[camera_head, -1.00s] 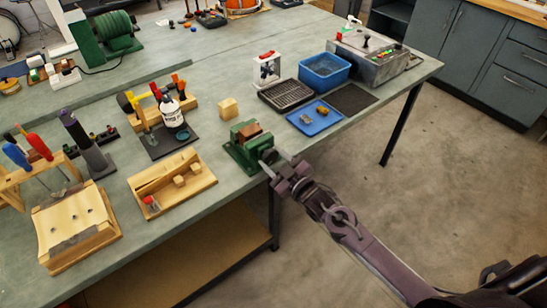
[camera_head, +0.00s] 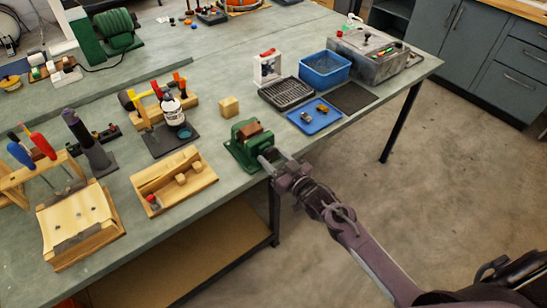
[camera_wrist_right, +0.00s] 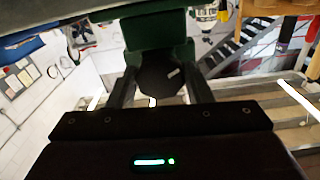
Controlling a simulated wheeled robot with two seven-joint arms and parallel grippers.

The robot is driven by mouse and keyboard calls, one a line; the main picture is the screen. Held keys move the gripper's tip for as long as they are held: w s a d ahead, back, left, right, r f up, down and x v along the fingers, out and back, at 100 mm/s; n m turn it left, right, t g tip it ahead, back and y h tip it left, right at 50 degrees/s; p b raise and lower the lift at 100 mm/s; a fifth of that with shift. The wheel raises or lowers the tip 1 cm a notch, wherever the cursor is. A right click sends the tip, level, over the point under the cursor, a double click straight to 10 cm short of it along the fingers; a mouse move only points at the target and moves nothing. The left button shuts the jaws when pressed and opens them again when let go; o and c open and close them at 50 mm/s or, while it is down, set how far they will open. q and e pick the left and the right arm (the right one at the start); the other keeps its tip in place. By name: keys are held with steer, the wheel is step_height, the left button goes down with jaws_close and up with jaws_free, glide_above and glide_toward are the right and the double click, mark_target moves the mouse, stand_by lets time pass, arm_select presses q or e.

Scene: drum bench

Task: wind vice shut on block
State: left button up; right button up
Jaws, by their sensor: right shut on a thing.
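The green vice (camera_head: 238,156) stands at the table's front edge in the head view. A reddish-brown block (camera_head: 250,131) sits at its jaws; I cannot tell whether both jaws touch it. My right gripper (camera_head: 277,164) reaches in from the lower right, shut on the vice's handle at its front end. In the right wrist view, a dark round hub (camera_wrist_right: 162,82) lies between the two fingers, with the green vice body (camera_wrist_right: 155,32) behind it. The handle is mostly hidden by the fingers. My left gripper is not in view.
A tan block (camera_head: 229,107) stands behind the vice. A wooden tray (camera_head: 205,180) lies to its left, and a blue tray (camera_head: 326,122) with small parts to its right. A black rack (camera_head: 286,92) and blue bin (camera_head: 325,68) stand farther back. Floor in front is clear.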

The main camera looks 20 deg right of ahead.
steer(key=shift+s+f, duration=0.2)
steer(key=shift+f, duration=0.2)
steer(key=o, duration=1)
steer(key=shift+r, duration=0.3)
steer(key=shift+b+v, duration=0.7)
steer(key=shift+v, duration=3.25)
